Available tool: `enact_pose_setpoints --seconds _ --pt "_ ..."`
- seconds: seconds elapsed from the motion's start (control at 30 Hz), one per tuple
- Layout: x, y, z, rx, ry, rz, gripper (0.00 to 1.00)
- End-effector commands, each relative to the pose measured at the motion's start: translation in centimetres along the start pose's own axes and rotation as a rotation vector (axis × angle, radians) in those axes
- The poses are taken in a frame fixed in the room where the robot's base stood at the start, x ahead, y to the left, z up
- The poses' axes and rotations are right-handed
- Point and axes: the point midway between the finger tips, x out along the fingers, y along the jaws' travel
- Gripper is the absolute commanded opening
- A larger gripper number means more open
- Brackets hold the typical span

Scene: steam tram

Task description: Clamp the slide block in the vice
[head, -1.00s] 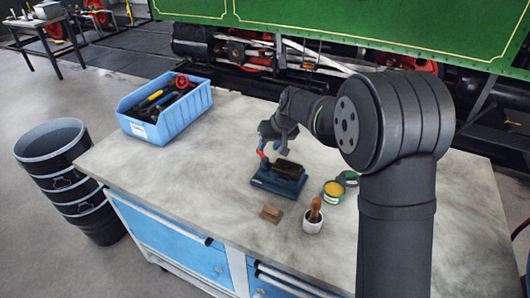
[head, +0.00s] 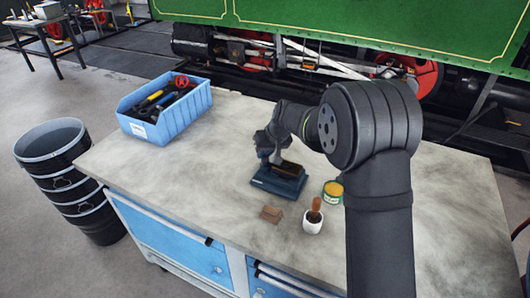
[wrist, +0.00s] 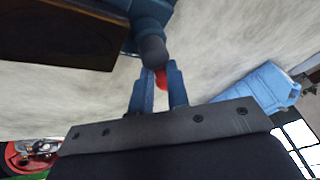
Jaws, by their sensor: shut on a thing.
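A small blue vice (head: 270,186) sits on the bench. The dark brown slide block (head: 288,167) is at the top of it, between or on its jaws; the exact seating is hard to tell. In the wrist view the slide block (wrist: 60,35) is at the upper left, beside the blue vice body (wrist: 147,12). My gripper (head: 275,160) is at the vice's far left side. In the wrist view my gripper (wrist: 160,76) is shut on the vice's red handle (wrist: 161,79), just below a dark round knob (wrist: 152,50). In the head view the handle is hidden by my gripper.
A blue tool bin (head: 170,117) is at the back left. The left bench surface is clear.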

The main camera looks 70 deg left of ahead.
Motion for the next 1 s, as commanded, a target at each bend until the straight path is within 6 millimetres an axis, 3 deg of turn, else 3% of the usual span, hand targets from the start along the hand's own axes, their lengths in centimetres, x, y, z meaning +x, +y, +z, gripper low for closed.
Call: enact_pose_setpoints --seconds 0.5,0.53,0.63,1.0 --pt "-0.03 0.15 0.10 0.075 0.014 0.030 0.00" --pt "-0.03 0.16 0.10 0.075 0.014 0.030 0.17" --pt "-0.03 0.16 0.09 0.074 0.014 0.030 0.37" --pt "-0.50 0.13 0.03 0.073 0.016 0.030 0.37"
